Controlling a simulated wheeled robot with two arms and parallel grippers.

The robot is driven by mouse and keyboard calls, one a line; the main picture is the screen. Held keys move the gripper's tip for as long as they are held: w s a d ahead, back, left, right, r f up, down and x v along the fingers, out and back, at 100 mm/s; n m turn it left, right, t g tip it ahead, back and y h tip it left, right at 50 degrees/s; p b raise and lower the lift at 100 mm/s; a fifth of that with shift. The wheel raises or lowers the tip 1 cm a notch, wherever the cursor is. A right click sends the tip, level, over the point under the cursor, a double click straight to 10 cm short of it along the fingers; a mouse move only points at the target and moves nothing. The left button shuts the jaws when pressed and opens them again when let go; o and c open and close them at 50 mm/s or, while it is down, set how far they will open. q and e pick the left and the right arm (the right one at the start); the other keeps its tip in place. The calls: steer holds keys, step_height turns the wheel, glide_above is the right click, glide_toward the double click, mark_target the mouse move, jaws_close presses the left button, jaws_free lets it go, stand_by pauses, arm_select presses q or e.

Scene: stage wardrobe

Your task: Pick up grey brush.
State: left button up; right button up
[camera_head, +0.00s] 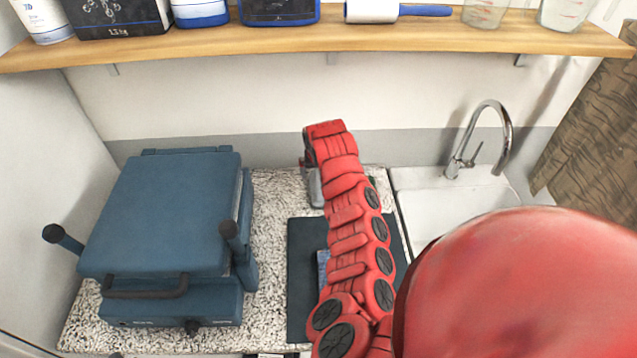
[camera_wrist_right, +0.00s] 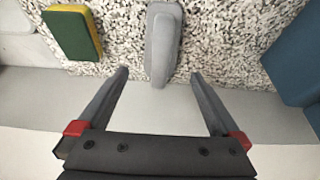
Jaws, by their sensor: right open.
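The grey brush (camera_wrist_right: 163,45) lies on the speckled counter near its back edge. In the wrist view its narrower end points toward the space between my fingers. My right gripper (camera_wrist_right: 159,75) is open and empty, with one fingertip on each side of that end and no visible contact. In the head view a grey piece, seemingly the brush (camera_head: 315,190), shows beside my red right arm, which hides much of the area. The fingers of my right gripper are mostly hidden there. My left gripper is not in view.
A yellow and green sponge (camera_wrist_right: 73,33) lies beside the brush. A blue press machine (camera_head: 165,220) stands at left. A dark mat (camera_head: 303,265) lies in front, partly under my arm. A sink (camera_head: 430,205) with a tap (camera_head: 500,120) is at right. A wooden shelf (camera_head: 270,43) runs above.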

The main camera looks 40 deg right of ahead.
steer(key=shift+f, duration=0.45)
steer(key=shift+w+d+f, duration=0.15)
steer(key=shift+w+d, duration=0.05)
steer(key=shift+w+f, duration=0.1)
steer(key=shift+f, duration=0.15)
steer(key=shift+w+d+f+b, duration=0.1)
steer(key=shift+w+f+b, duration=0.15)
steer(key=shift+f, duration=0.4)
steer(key=shift+s+f, duration=0.15)
steer(key=shift+f, duration=0.05)
steer(key=shift+w+d+f+b, duration=0.1)
steer(key=shift+w+f+b, duration=0.25)
steer(key=shift+f, duration=0.25)
steer(key=shift+p+x, duration=0.7)
steer(key=shift+x, duration=0.3)
steer(key=shift+w+d+f, duration=0.25)
steer(key=shift+w+f, duration=0.05)
steer(key=shift+f, duration=0.35)
